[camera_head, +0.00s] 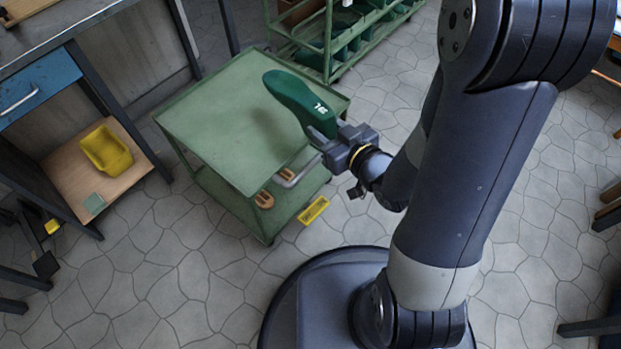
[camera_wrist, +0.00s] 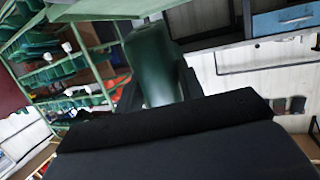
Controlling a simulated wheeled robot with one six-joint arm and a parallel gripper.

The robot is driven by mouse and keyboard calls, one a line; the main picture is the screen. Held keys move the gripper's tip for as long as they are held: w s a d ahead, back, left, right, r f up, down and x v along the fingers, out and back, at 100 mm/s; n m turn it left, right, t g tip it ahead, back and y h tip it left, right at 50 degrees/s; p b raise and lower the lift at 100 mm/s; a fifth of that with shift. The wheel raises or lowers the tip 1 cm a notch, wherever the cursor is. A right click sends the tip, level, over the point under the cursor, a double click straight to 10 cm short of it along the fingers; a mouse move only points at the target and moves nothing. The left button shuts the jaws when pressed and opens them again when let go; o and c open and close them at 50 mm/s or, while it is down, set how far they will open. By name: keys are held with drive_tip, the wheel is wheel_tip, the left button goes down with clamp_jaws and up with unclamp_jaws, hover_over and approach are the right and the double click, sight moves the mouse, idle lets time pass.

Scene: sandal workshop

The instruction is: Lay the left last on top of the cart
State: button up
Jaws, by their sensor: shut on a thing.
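A dark green last (camera_head: 291,97) with a white mark near its held end is in my gripper (camera_head: 325,139). My gripper is shut on that end, and the last points up and left, over the right part of the green cart (camera_head: 213,122). A dark patch like a shadow lies on the cart top below it, and the last looks clear of the surface. The bare cart top is otherwise empty. In the wrist view the last (camera_wrist: 155,62) stands out between the fingers (camera_wrist: 160,92). Whether it is a left last cannot be read clearly.
A green rack (camera_head: 329,45) with more green lasts stands behind the cart. A workbench with a blue drawer (camera_head: 38,87) and a shelf holding a yellow bin (camera_head: 106,150) is at left. A yellow object (camera_head: 313,210) lies on the floor beside the cart.

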drive_tip(key=s+a+f+n+g+y+b, duration=0.2)
drive_tip(key=s+a+f+n+g+b, duration=0.15)
drive_tip(key=s, duration=0.25)
drive_tip(key=shift+m, duration=0.35)
drive_tip(key=shift+w+a+r+b+x, duration=0.1)
drive_tip(key=shift+r+b+x, duration=0.35)
drive_tip(key=shift+x, duration=2.75)
drive_tip(key=shift+w+a+r+b+x, duration=0.1)
drive_tip(key=shift+r+b+x, duration=0.3)
drive_tip(key=shift+x, duration=2.85)
drive_tip(key=shift+a+r+b+x, duration=0.1)
drive_tip(key=shift+r+b+x, duration=0.35)
drive_tip(key=shift+x, duration=2.75)
drive_tip(key=shift+f+b, duration=0.35)
drive_tip(key=o, duration=1.1)
drive_tip(key=shift+c, duration=0.2)
drive_tip(key=shift+f, duration=0.1)
